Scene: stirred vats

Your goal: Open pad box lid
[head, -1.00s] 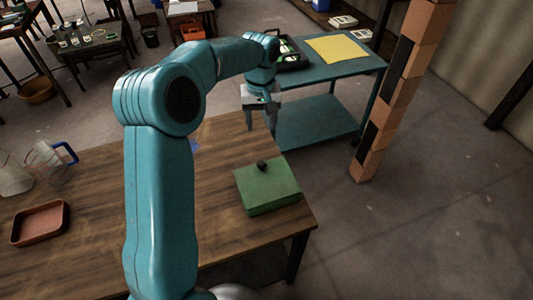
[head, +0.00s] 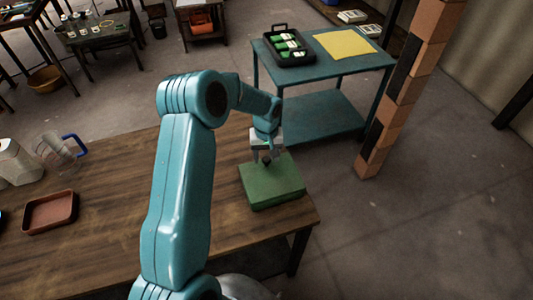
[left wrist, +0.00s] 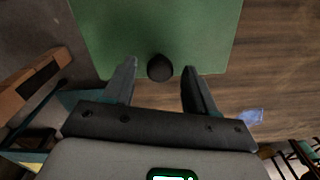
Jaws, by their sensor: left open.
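The green pad box (head: 273,187) sits shut near the right end of the wooden table. Its lid has a round black knob, seen in the left wrist view (left wrist: 160,68). My left gripper (head: 266,158) is over the box at the knob, pointing down. In the left wrist view its two fingers (left wrist: 159,82) are apart, one on each side of the knob, with a gap to it on both sides. I cannot tell how far the fingertips reach down beside the knob. My right gripper is not in view.
A reddish tray (head: 50,212) and a clear jug with a blue handle (head: 62,148) stand on the left of the wooden table (head: 110,220). Behind is a teal cart (head: 318,76) with a black crate (head: 289,47) and yellow sheet (head: 345,45). A brick pillar (head: 405,85) stands at right.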

